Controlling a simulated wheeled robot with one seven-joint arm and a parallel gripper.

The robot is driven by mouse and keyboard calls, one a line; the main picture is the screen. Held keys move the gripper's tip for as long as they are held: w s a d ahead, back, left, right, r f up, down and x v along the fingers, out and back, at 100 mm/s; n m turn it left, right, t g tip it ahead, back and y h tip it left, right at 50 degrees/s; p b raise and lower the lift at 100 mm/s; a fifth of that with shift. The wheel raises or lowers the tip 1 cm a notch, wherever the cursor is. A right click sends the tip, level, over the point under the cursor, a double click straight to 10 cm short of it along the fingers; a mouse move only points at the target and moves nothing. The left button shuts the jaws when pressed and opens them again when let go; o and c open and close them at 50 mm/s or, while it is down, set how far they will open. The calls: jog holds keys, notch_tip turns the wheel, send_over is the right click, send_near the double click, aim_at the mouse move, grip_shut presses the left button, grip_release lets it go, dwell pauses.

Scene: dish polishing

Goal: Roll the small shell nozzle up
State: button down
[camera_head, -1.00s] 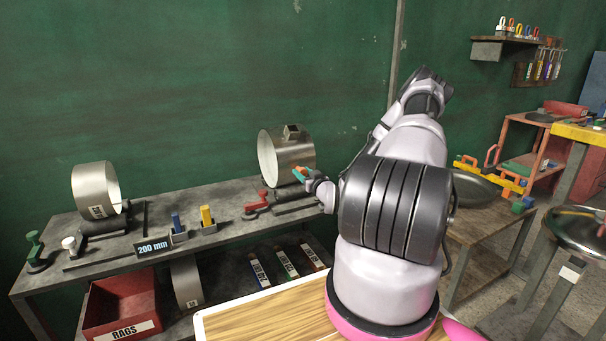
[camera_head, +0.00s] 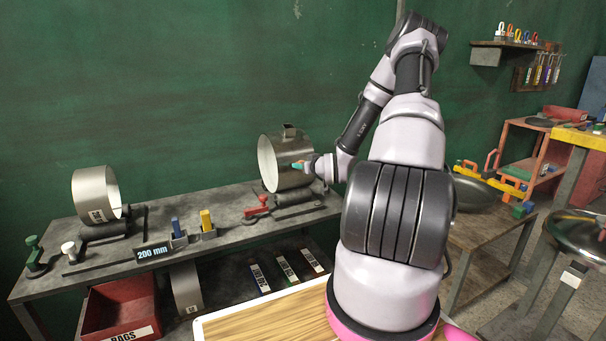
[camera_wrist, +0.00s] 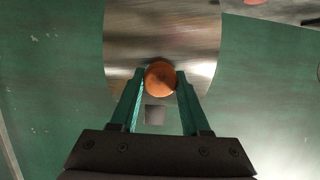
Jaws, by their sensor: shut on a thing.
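A metal shell (camera_head: 294,157) lies on its side on rollers at the right end of the bench, open end facing left. A small square nozzle (camera_head: 289,130) stands up at its top. My gripper (camera_head: 299,166) is at the shell's right side. In the wrist view its teal fingers are shut on a round orange knob (camera_wrist: 160,78), in front of the shell's curved wall (camera_wrist: 125,45). A dark grey square (camera_wrist: 155,115) shows between the fingers; I cannot tell whether it is the nozzle. Whether the knob is fixed to the shell is unclear.
A second shell (camera_head: 94,193) sits at the bench's left. A red clamp (camera_head: 258,207) is left of the near rollers. Blue (camera_head: 177,227) and yellow (camera_head: 206,221) blocks stand mid-bench by a "200 mm" sign (camera_head: 152,252). A red rags bin (camera_head: 118,305) is below.

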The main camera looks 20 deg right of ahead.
jog(key=shift+w+r+g, duration=0.3)
jog(key=shift+r+g, duration=0.2)
jog(key=shift+r, duration=0.25)
jog(key=shift+w+r+g, duration=0.3)
jog(key=shift+r+g, duration=0.2)
jog(key=shift+r, duration=0.25)
jog(key=shift+w+r+g, duration=0.3)
jog(key=shift+r+g, duration=0.2)
jog(key=shift+r, duration=0.25)
jog(key=shift+c, duration=1.9)
grip_release()
jog(key=v, duration=1)
jog(key=shift+s+r, duration=0.25)
jog(key=shift+s, duration=0.05)
jog(key=shift+a, duration=0.1)
